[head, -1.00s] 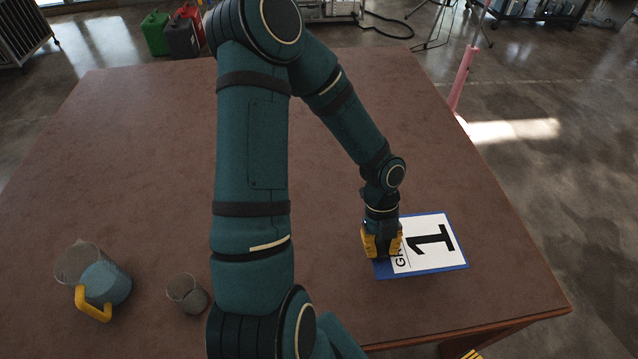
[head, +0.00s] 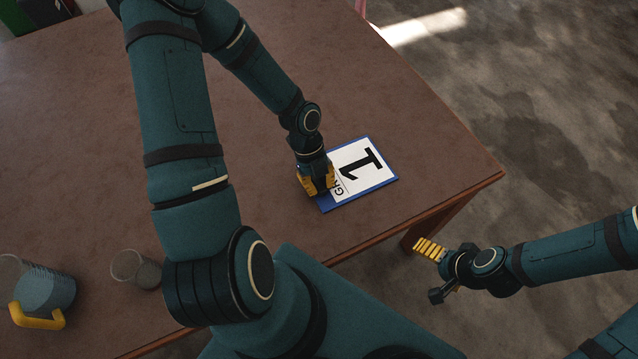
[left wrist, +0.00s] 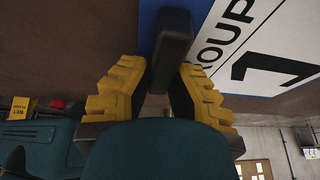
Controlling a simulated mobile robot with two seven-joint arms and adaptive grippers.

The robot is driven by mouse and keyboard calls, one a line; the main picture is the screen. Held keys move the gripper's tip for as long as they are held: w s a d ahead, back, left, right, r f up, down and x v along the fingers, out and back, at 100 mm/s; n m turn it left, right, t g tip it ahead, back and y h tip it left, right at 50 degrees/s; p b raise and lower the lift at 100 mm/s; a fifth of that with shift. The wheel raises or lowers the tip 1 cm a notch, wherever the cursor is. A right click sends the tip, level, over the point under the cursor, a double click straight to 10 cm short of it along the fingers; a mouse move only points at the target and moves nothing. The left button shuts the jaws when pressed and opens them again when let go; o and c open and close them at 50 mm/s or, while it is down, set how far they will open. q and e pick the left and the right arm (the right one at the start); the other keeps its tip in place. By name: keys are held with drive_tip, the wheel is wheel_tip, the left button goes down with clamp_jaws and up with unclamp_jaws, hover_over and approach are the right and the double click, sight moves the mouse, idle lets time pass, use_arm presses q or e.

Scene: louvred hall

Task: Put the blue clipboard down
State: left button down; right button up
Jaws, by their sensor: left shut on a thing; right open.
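The blue clipboard (head: 362,176) bears a white sheet with a large black "1". It is level, face up, at the table's front right part; I cannot tell whether it touches the table. My left gripper (head: 317,186) is shut on its left end. In the left wrist view, the clipboard (left wrist: 148,22) shows at the top, with its dark clip between the yellow fingers of my left gripper (left wrist: 165,75). My right gripper (head: 433,271) is open and empty, beyond the table's front edge, over the floor. The brown table (head: 420,120) is under the clipboard.
A grey-blue jug (head: 45,288) with a yellow handle and a clear cup (head: 136,269) stand at the table's left front. The tabletop behind and right of the clipboard is bare. The table's front right corner is close to the clipboard.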

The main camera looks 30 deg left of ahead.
use_arm(q)
drive_tip(key=shift+r, duration=0.1)
drive_tip(key=c, duration=1.1)
unclamp_jaws()
drive_tip(key=shift+o, duration=0.2)
drive_tip(key=p+v, duration=0.3)
drive_tip(key=v, duration=0.7)
drive_tip(key=shift+a+r+p, duration=0.1)
drive_tip(key=shift+r+p, duration=0.25)
drive_tip(key=shift+p, duration=0.05)
drive_tip(key=shift+w+a+r, duration=0.1)
drive_tip(key=shift+a+r, duration=0.1)
drive_tip(key=shift+r, duration=0.4)
